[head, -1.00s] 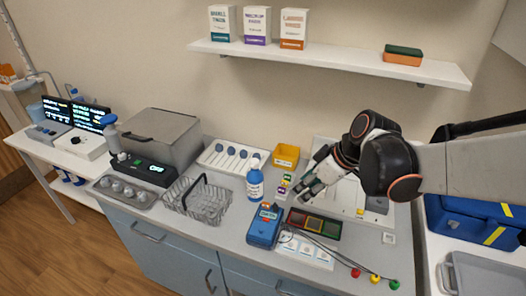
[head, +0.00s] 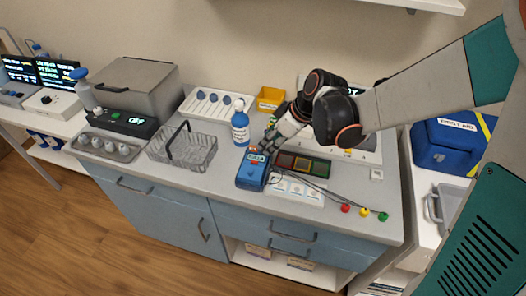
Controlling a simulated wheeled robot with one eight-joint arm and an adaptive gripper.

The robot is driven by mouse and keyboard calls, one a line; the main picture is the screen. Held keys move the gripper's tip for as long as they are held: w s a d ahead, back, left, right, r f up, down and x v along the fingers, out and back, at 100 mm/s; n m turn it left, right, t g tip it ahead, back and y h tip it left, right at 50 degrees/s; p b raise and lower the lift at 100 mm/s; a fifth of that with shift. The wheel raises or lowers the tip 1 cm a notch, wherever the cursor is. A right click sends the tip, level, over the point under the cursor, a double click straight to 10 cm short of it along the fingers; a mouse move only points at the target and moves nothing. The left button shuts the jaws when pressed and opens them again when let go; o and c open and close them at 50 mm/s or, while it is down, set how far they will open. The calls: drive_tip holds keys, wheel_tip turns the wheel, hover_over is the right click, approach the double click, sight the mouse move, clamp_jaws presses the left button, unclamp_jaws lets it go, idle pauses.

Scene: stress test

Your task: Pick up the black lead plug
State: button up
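My gripper (head: 269,146) is low over the bench, just above and behind the top right of the blue meter (head: 252,172). Its fingers point down and left; at this size I cannot tell whether they are apart or closed on anything. Thin dark leads (head: 312,186) run from beside the meter rightward over the bench. They end near a red knob-like end (head: 346,208), a yellow one (head: 364,212) and a green one (head: 384,216). I cannot make out a black plug; the gripper may hide it.
A blue-labelled bottle (head: 240,128) stands close left of my gripper. A dark tray with coloured squares (head: 301,164) and a white card (head: 297,190) lie right of the meter. A wire basket (head: 183,148) is left, a yellow bin (head: 270,98) behind. The bench's front right is mostly clear.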

drive_tip(key=b+x, duration=0.1)
drive_tip(key=x, duration=0.3)
drive_tip(key=shift+w+f+b, duration=0.15)
drive_tip(key=shift+b, duration=0.25)
drive_tip(key=c, duration=0.9)
